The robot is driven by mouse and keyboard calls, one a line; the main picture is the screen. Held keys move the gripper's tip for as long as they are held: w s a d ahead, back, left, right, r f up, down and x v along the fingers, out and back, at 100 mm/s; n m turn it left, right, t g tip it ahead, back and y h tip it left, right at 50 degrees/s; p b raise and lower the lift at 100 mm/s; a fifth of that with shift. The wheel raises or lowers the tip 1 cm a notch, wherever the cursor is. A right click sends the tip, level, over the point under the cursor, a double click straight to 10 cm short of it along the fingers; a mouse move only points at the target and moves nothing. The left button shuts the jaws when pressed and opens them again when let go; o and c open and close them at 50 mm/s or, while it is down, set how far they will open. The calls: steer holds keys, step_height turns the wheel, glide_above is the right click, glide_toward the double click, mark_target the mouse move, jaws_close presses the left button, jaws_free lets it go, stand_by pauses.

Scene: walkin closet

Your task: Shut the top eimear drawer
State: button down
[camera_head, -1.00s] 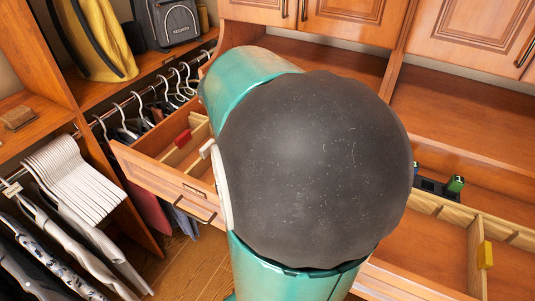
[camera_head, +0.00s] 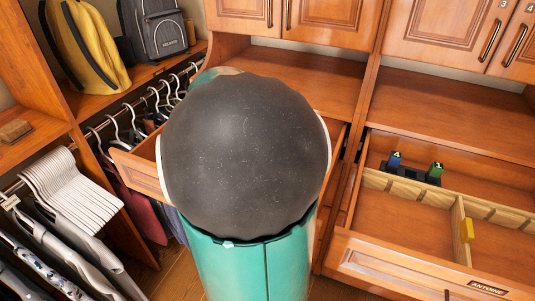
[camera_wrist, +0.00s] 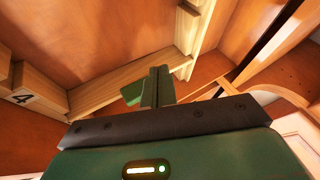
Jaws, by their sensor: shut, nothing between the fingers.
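An open wooden drawer (camera_head: 138,170) stands at the left in the head view. My arm's dark round joint hides most of it, and no name on it can be read. A second open drawer (camera_head: 385,276) at the right carries a plate reading "ANTOINE". In the wrist view, my gripper (camera_wrist: 158,84) has its two green fingers together, with nothing between them. It is in front of a wooden divider (camera_wrist: 125,85); I cannot tell whether they touch. A small green piece (camera_wrist: 132,93) shows just left of the fingers. The gripper is hidden in the head view.
The right drawer holds wooden dividers, a yellow piece (camera_head: 466,230) and a dark holder with blue and green items (camera_head: 436,168). Hanging clothes and white hangers (camera_head: 70,190) are at the left. A yellow bag (camera_head: 85,45) and a grey backpack (camera_head: 158,38) stand on a shelf.

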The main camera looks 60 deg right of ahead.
steer(key=x, duration=0.7)
steer(key=d, duration=0.2)
steer(key=shift+d, duration=0.35)
steer(key=shift+w+d+r, duration=0.1)
steer(key=shift+d, duration=0.45)
steer(key=d, duration=0.9)
steer(key=shift+w+d, duration=0.15)
steer(key=shift+d, duration=0.25)
steer(key=shift+a, duration=0.1)
